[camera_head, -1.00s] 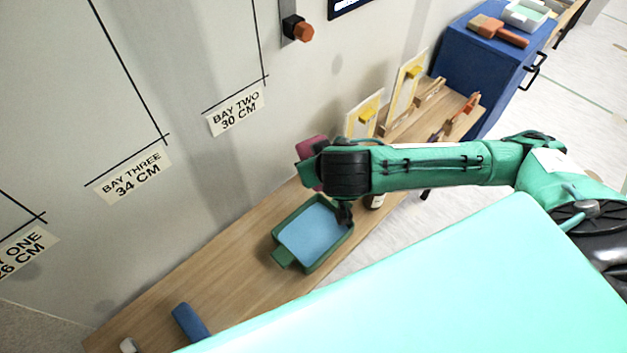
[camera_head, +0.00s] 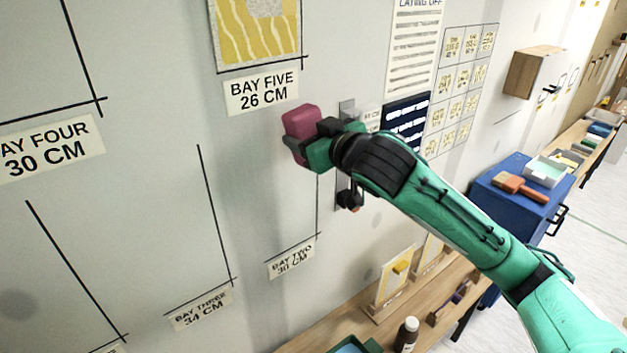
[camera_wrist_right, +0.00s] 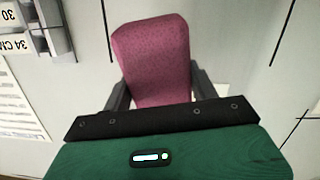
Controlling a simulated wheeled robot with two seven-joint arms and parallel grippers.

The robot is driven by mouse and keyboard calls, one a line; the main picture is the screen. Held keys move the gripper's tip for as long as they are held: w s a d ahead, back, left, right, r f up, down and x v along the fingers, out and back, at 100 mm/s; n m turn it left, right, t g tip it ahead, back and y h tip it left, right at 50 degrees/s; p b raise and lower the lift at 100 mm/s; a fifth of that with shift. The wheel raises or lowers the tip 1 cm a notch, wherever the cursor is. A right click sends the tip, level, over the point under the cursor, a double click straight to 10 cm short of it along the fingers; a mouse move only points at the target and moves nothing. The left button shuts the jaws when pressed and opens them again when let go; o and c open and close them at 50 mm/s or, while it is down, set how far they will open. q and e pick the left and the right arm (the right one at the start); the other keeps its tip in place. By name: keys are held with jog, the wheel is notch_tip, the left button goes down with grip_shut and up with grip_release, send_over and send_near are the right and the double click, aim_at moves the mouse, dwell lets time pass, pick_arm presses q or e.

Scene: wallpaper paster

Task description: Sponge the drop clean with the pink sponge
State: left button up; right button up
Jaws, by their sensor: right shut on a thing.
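The pink sponge (camera_head: 299,119) is held between the fingers of my right gripper (camera_head: 308,138). It stands up from the jaws in the right wrist view (camera_wrist_right: 152,58), with a dark finger on each side. In the head view the sponge is in front of the wall, below and right of the Bay Five label (camera_head: 262,93). I cannot tell whether it touches the wall. A yellow patterned paper drop (camera_head: 233,40) hangs above that label, cut off by the top edge, with a grey patch (camera_head: 266,8) on it. My left gripper is out of view.
A bracket with a dark knob (camera_head: 349,198) sticks out of the wall just below my right wrist. A blue cabinet (camera_head: 511,209) stands at right.

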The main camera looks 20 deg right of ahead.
jog(key=t+y+p, duration=0.1)
jog(key=p, duration=0.4)
send_near(282, 14)
jog(key=shift+w+d, duration=0.9)
jog(key=shift+w, duration=0.3)
jog(key=p+x, duration=0.1)
jog(key=x, duration=0.1)
jog(key=shift+w+a, duration=0.1)
jog(key=shift+w, duration=0.15)
jog(key=shift+x, duration=1.25)
dwell(1.3)
dwell(0.7)
jog(key=shift+s+a, duration=0.25)
jog(key=shift+a, duration=0.3)
jog(key=shift+s+a, duration=0.2)
jog(key=shift+a, duration=0.35)
